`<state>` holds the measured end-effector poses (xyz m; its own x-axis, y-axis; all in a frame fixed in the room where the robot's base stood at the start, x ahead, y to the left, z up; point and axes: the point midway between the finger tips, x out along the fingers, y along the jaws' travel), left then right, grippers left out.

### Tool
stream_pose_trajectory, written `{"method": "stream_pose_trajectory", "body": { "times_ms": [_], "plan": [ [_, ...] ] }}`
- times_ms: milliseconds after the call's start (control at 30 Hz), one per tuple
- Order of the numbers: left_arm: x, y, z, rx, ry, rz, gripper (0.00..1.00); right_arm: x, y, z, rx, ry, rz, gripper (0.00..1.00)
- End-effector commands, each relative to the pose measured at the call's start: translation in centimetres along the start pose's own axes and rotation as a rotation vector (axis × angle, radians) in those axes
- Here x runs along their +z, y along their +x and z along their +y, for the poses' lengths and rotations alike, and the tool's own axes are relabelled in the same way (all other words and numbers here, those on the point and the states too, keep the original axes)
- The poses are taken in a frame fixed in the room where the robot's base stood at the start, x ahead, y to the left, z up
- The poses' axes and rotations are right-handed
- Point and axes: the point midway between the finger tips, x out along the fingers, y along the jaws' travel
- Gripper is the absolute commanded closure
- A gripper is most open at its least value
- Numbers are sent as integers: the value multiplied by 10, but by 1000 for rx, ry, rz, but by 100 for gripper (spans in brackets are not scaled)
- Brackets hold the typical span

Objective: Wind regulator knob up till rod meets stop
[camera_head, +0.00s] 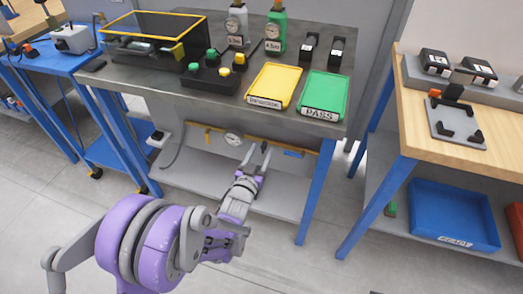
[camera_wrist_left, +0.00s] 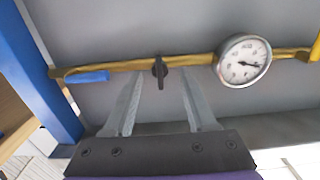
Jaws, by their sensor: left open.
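A small black knob (camera_wrist_left: 160,70) sits on a yellow pipe (camera_wrist_left: 115,66) under the workbench, its bar pointing across the pipe. I take it to be the regulator knob. A round white gauge (camera_wrist_left: 243,61) is on the same pipe; it also shows in the head view (camera_head: 232,139). My left gripper (camera_head: 258,150) reaches under the bench top. I cannot make out a rod or stop. My right gripper is not in view.
A blue lever (camera_wrist_left: 87,77) lies along the pipe. The bench's blue leg (camera_head: 316,190) and lower shelf (camera_head: 190,179) bound the space. Yellow (camera_head: 273,86) and green (camera_head: 324,95) trays stand above. A blue bin (camera_head: 453,213) is at right.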

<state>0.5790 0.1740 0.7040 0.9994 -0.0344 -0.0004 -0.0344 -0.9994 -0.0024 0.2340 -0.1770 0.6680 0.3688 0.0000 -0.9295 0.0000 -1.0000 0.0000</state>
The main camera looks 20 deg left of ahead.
Motion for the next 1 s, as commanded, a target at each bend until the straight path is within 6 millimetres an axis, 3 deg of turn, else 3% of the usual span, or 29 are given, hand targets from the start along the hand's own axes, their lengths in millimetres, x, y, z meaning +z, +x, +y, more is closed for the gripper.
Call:
{"method": "stream_pose_trajectory", "body": {
  "times_ms": [300, 500, 1000],
  "plan": [
    [-1, -64, 0, 0, 0, 0, 43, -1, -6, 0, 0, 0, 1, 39],
    [0, -91, 0, 0, -1, 0, 43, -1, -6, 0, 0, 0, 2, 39],
    [0, -98, 0, 0, -1, 0, 43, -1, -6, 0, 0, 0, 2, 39]
  ]
}}
